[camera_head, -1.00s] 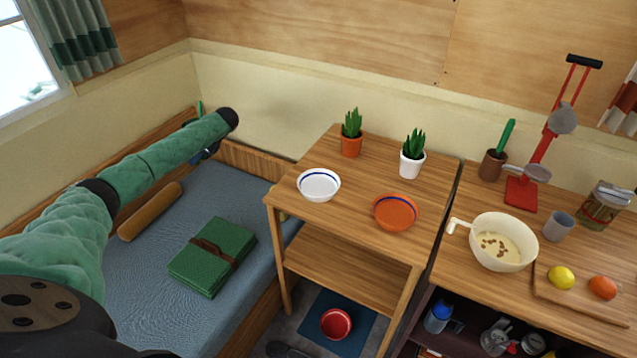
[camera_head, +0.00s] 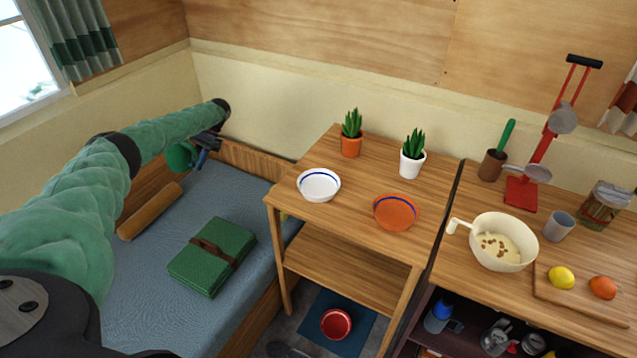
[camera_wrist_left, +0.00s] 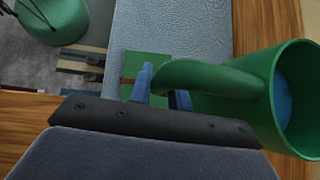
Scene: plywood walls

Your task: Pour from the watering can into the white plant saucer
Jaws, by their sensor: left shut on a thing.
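The white plant saucer (camera_head: 318,185) with a blue ring inside sits on the front left of the wooden stand. The green watering can (camera_head: 180,158) is partly hidden behind my left arm, above the bed. In the left wrist view the can (camera_wrist_left: 265,110) is close, with blue water visible in its open top. My left gripper (camera_head: 207,148) is shut on the can's handle (camera_wrist_left: 205,77), held left of the stand and apart from the saucer. The can's spout is not clearly visible. My right gripper is not in view.
An orange saucer (camera_head: 395,212) sits right of the white one. Potted plants stand behind them, in an orange pot (camera_head: 351,147) and a white pot (camera_head: 411,165). A pan (camera_head: 503,242) stands on the right counter. The bed holds a green folded blanket (camera_head: 212,256) and a roll (camera_head: 150,211).

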